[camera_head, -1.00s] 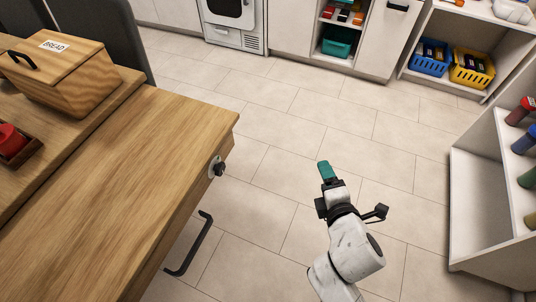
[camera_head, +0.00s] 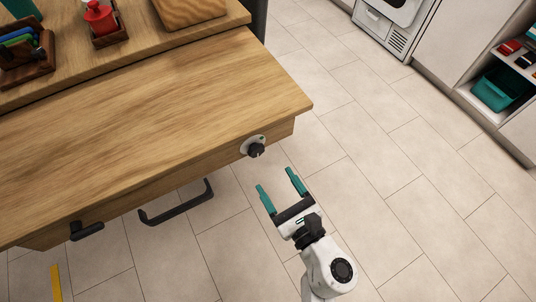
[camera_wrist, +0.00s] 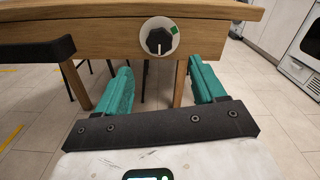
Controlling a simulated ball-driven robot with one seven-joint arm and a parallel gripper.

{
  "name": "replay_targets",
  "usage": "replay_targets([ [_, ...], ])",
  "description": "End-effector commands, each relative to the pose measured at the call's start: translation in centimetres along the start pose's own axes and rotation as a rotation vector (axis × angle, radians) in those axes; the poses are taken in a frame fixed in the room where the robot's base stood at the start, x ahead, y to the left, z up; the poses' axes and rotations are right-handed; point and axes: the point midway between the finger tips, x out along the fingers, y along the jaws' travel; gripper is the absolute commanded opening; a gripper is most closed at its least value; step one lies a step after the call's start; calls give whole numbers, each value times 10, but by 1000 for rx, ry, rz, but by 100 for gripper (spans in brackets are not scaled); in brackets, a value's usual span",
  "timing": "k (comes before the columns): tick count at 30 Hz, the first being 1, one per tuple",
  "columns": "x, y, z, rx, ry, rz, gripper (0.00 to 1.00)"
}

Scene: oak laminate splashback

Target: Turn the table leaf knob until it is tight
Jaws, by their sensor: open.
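The table leaf knob (camera_head: 256,149) is black with a pale round plate behind it, on the wooden edge near the table's right corner. In the wrist view the knob (camera_wrist: 159,41) faces me, with a white mark pointing down and a green patch at the plate's upper right. The table leaf (camera_head: 150,120) is wood-grained. My gripper (camera_head: 281,191) is open and empty, in front of the knob and apart from it. Its teal fingers show in the wrist view (camera_wrist: 158,82), below and to either side of the knob.
A black bar handle (camera_head: 178,205) sticks out below the table edge, left of the knob. A second black handle (camera_head: 87,231) is farther left. A red container (camera_head: 99,17) stands in a tray on the table. The tiled floor on the right is clear.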

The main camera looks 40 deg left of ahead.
Motion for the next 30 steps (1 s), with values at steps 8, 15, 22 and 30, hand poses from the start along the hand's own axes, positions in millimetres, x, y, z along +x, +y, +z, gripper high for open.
replay_targets([
  [8,52,0,1,2,-3,1,69],
  [15,80,-1,0,3,-2,-2,69],
  [22,86,-1,0,3,0,-3,69],
  [30,86,-1,0,3,0,-3,60],
])
